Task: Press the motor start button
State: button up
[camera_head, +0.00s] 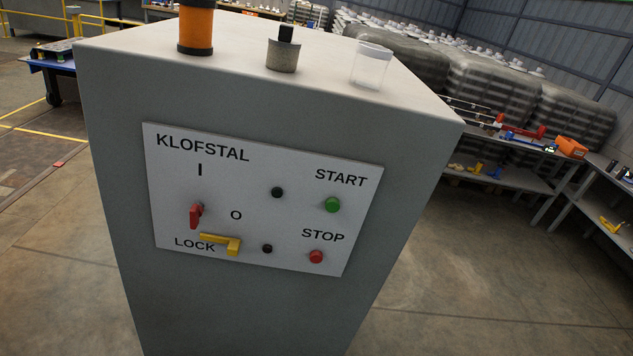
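A grey cabinet (275,100) stands in front of me, tilted in the picture. On its face is a light panel (240,180) marked KLOFSTAL. The green button (332,205) sits under the word START at the panel's right. The red button (316,257) sits under STOP, below it. A red switch handle (196,215) is at the left, below the mark I and left of the mark O. A yellow lock handle (222,243) lies beside the word LOCK. Two small black round parts show left of the buttons, the upper one (278,192) and the lower one (267,248). My gripper is not in view.
On the cabinet top stand an orange and black cylinder (197,30), a grey cylinder with a black top (284,52) and a clear jar (371,66). Shelves (495,160) with parts stand behind at the right. The floor right of the cabinet is clear.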

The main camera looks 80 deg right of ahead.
aim_at(332, 204)
jog(key=z, duration=1.3)
jog(key=i, duration=0.65)
jog(key=k, duration=0.6)
jog(key=z, duration=0.35)
